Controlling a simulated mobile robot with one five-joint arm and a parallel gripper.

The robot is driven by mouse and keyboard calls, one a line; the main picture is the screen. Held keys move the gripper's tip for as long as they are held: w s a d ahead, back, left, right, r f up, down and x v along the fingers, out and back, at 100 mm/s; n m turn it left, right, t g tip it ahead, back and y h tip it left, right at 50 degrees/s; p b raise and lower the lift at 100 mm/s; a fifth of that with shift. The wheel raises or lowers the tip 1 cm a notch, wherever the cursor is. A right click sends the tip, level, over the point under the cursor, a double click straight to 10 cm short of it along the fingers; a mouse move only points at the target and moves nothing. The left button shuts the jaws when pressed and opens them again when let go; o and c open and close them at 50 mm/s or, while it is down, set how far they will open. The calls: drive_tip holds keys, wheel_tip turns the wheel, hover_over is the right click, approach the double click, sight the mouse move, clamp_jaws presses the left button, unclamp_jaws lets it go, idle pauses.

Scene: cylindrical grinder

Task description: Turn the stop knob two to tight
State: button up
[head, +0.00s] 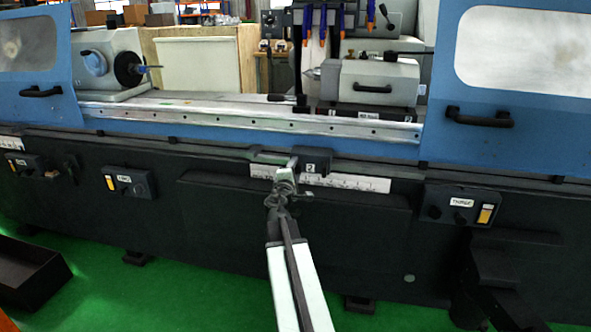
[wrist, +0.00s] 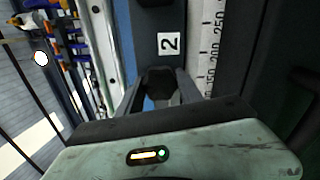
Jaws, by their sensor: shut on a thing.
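Stop two is a dark block (head: 318,155) with a white "2" label, on the rail at the front of the grinder. In the wrist view the same block (wrist: 158,20) shows upright at the top middle. Its black knob (wrist: 160,79) sits below the label, between the two fingers of my gripper (wrist: 160,90). My gripper is shut on the knob. In the head view my gripper (head: 288,174) reaches the left end of the block, and my arm and gripper hide the knob there. How tight the knob is cannot be seen.
A white scale (head: 345,181) runs along the rail below the block. Blue doors with black handles (head: 480,117) stand on both sides above. Control panels (head: 125,183) stick out from the dark base. Green floor (head: 200,290) lies open in front, with a dark bin (head: 30,275) at left.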

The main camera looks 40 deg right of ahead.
drive_tip(key=shift+s, duration=0.1)
drive_tip(key=o, duration=1.4)
drive_tip(key=shift+a, duration=0.1)
